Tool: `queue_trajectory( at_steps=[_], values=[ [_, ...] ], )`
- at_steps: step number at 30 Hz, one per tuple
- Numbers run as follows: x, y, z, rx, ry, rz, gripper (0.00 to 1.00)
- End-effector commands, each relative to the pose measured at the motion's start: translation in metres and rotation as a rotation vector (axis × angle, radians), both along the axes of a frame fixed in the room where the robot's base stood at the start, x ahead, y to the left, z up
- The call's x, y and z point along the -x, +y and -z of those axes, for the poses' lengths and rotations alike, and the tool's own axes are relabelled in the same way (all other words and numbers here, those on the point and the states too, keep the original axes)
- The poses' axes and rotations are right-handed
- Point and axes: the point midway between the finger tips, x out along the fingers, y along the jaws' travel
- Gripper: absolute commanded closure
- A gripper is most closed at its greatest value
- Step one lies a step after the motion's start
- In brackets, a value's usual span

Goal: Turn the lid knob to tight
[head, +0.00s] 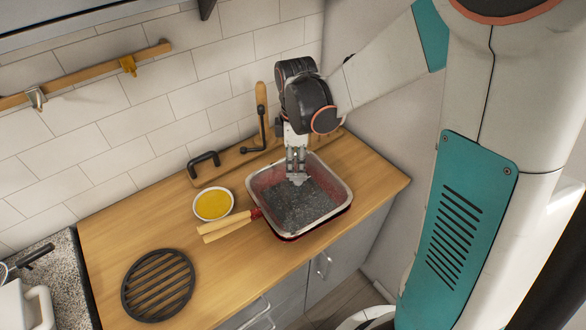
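A square red pan (329,216) with a pale metal rim and a mottled dark grey inside or cover (305,208) stands on the wooden counter. Its two-part wooden handle (226,226) points left. My gripper (296,174) points down over the far part of the pan, inside the rim as seen from here. A small pale grey piece shows at its fingertips; I cannot tell whether it is a lid knob or part of the fingers. The fingers look close together, but whether they are shut or holding something is too small to tell. No tightness marking is readable.
A white bowl with yellow contents (213,204) stands left of the pan. A round black grate (158,285) lies at the front left of the counter (110,235). A wooden board (232,160) and black handles are by the tiled wall behind.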

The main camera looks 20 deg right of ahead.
Motion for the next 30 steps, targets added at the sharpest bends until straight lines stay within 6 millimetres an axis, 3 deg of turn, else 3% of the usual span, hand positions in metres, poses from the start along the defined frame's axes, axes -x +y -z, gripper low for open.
queue_trajectory(
  at_steps=[3,7,19,20,24,30],
  values=[
    [0.000,0.000,0.020,0.000,0.000,0.000,0.68],
    [0.000,0.000,0.033,0.000,0.000,0.000,0.68],
    [0.000,0.000,0.040,0.000,0.000,0.001,0.68],
    [0.000,0.000,0.039,0.000,0.000,0.001,0.70],
    [0.000,0.000,0.039,0.000,0.000,0.001,1.00],
    [0.000,0.000,0.039,0.000,0.000,0.001,1.00]
  ],
)
